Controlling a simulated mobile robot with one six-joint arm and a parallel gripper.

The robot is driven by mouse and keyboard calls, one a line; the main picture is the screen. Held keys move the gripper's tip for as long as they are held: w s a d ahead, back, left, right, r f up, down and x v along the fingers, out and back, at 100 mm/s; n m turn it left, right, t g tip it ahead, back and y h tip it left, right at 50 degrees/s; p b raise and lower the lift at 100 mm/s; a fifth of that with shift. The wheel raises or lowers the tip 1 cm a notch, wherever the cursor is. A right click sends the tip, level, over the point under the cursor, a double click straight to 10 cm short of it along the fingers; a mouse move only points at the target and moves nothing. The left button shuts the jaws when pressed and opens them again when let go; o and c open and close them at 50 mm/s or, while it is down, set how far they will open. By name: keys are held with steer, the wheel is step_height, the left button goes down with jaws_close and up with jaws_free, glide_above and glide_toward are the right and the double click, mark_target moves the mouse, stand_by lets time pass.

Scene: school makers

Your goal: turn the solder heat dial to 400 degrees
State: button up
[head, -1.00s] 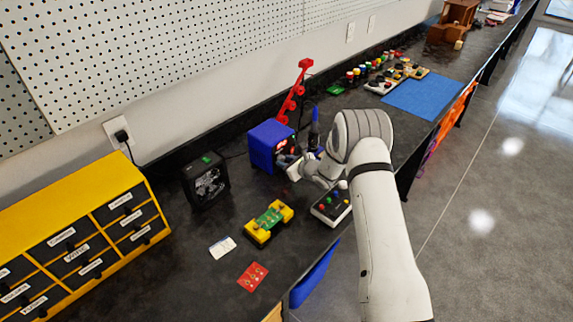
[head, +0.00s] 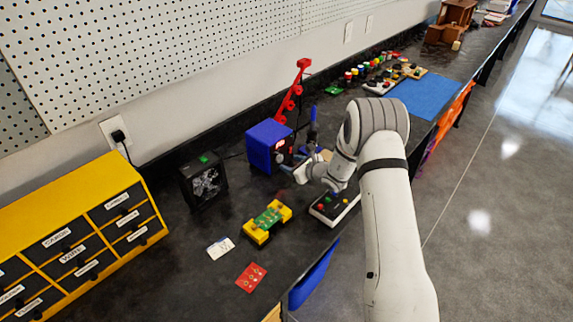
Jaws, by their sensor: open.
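The blue solder station (head: 265,147) stands on the black bench near the wall. Its front faces right, with a small lit red display (head: 280,144) near the top. The dial on that front is too small to make out, and I cannot read the set temperature. My gripper (head: 301,172) is in front of the station, to its lower right, with a visible gap between them. It is open and nothing shows in it. The fingertips are small and partly merged with the arm's wrist in this view.
A control box with coloured buttons (head: 334,206) sits under my arm. A red jointed arm (head: 292,92) and a soldering iron (head: 312,130) stand behind.

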steer(key=v, duration=0.3)
steer(key=shift+s+d, duration=0.1)
stand_by(0.3)
